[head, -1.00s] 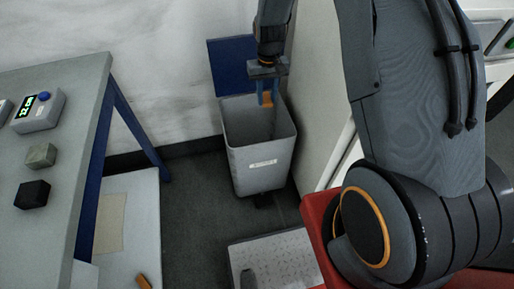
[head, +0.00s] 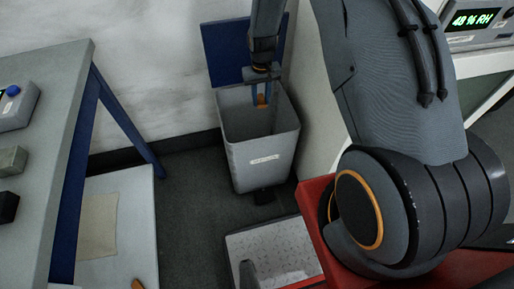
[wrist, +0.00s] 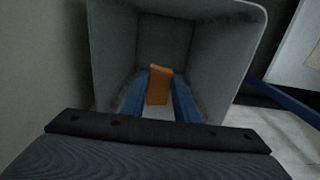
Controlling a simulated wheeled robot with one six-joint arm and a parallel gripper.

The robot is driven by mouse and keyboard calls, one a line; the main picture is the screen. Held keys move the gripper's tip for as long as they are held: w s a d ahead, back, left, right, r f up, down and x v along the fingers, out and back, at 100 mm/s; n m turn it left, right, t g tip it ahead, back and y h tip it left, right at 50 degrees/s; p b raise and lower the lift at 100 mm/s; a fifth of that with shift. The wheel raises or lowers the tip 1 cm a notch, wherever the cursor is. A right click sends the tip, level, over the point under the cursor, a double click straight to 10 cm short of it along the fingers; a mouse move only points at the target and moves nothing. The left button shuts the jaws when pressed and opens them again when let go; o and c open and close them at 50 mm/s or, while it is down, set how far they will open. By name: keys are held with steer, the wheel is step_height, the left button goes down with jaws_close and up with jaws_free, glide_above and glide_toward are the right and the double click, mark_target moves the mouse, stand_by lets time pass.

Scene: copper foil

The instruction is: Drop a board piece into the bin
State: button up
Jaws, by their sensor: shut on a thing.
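The grey bin (head: 262,165) stands on the floor against the wall, with its blue lid (head: 228,52) raised behind it. My gripper (head: 262,98) points down into the bin's open mouth. It is shut on the orange board piece (wrist: 159,86), which sits between the two blue fingers in the wrist view. The piece is inside the bin's rim and above its floor. The bin's inner walls (wrist: 215,60) surround the fingers in the wrist view. The bin floor looks empty where I can see it, but part is hidden by my gripper.
A grey table (head: 50,130) with blue legs and small blocks stands at the left. A low white shelf (head: 135,225) holds a tan sheet. A speckled white panel (head: 275,255) lies in front of the bin. A white cabinet wall (head: 325,90) rises close to the bin's right.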

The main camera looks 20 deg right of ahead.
steer(key=shift+f+b, duration=0.65)
steer(key=shift+f, duration=0.75)
steer(key=o, duration=1.1)
steer(key=shift+r, duration=0.15)
steer(key=shift+r, duration=3.8)
